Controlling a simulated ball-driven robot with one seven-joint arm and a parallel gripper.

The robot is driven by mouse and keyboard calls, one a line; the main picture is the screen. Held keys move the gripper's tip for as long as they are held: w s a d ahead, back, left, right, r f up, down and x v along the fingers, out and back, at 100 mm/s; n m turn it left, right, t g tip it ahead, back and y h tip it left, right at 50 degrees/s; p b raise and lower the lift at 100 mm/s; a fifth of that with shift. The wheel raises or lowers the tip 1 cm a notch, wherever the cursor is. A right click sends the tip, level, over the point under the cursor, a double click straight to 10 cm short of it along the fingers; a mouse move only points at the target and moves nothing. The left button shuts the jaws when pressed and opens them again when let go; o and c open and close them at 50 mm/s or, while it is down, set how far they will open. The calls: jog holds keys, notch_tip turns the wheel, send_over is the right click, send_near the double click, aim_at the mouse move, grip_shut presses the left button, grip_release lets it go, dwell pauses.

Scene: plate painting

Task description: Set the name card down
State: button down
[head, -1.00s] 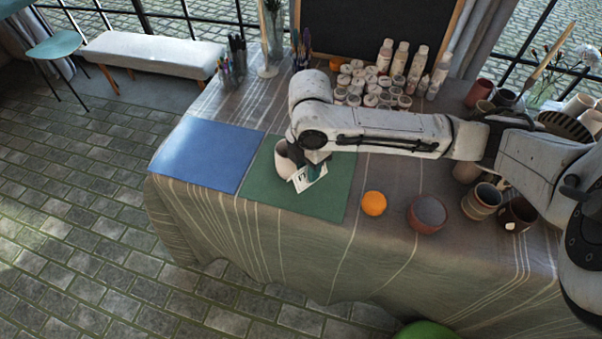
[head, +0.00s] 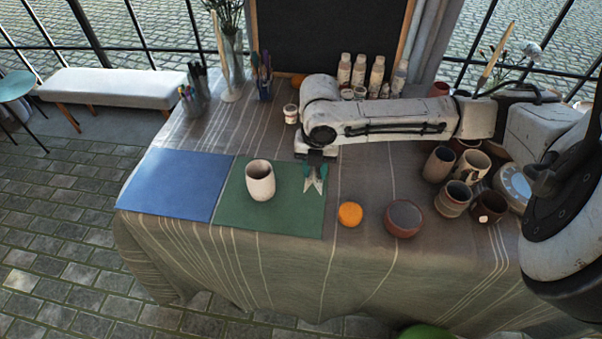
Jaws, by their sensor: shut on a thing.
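My gripper (head: 315,172) points down over the right part of the green mat (head: 285,220). The card's face and writing cannot be read from here. I cannot tell whether the card touches the mat. A pale cup (head: 260,183) stands upright on the mat, left of the gripper and apart from it.
A blue mat (head: 175,183) lies left of the green one. Several mugs (head: 453,198) crowd the right side. Paint bottles and a blackboard (head: 330,38) are behind my arm.

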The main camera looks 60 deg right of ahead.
jog(key=w+d+f, duration=0.1)
jog(key=f, duration=0.1)
jog(key=w+d+f, duration=0.3)
jog(key=d+f, duration=0.1)
jog(key=shift+w+d, duration=0.15)
jog(key=shift+w, duration=0.1)
jog(key=shift+w+d+f, duration=0.35)
jog(key=shift+d+f, duration=0.1)
jog(key=shift+f, duration=1.75)
jog(key=c, duration=0.8)
grip_release()
jog(key=shift+o, duration=0.2)
notch_tip(320, 180, up, 12)
